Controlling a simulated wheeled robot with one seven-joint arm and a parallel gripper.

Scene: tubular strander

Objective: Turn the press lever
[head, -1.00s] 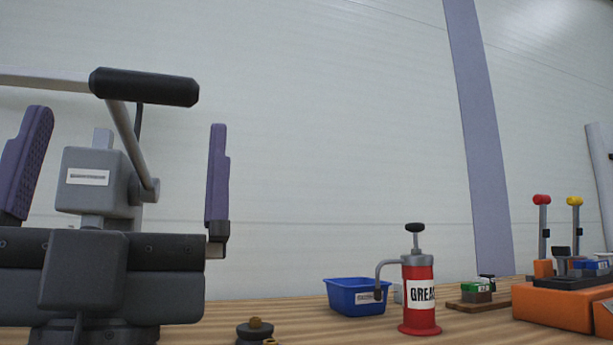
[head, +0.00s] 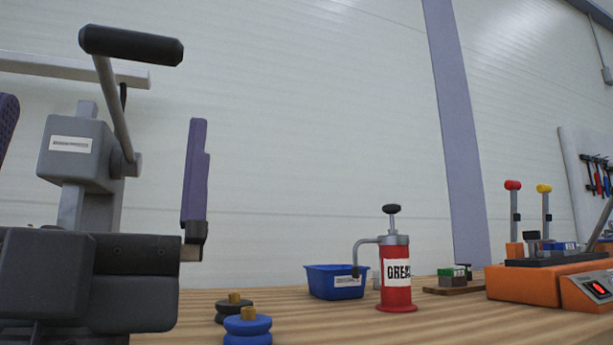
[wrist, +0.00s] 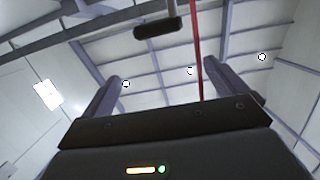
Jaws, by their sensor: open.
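The press is a grey block (head: 72,155) with a white label, at the left in the head view. Its lever (head: 114,100) is a grey rod that slants up to a black cylindrical grip (head: 130,45). My gripper (head: 100,108) points upward in front of the press, with its two purple fingers wide apart and nothing between them. Its dark body hides the press's lower part. In the wrist view the black grip (wrist: 157,29) lies beyond the fingertips of my gripper (wrist: 161,70), roughly in line with the gap, and touches neither finger.
On the wooden bench stand a blue spool (head: 247,328), a dark spool (head: 233,306), a blue bin (head: 335,283) and a red grease pump (head: 397,290). An orange unit (head: 540,283) with red and yellow levers is at the right. A pale rail (head: 40,66) runs behind the lever.

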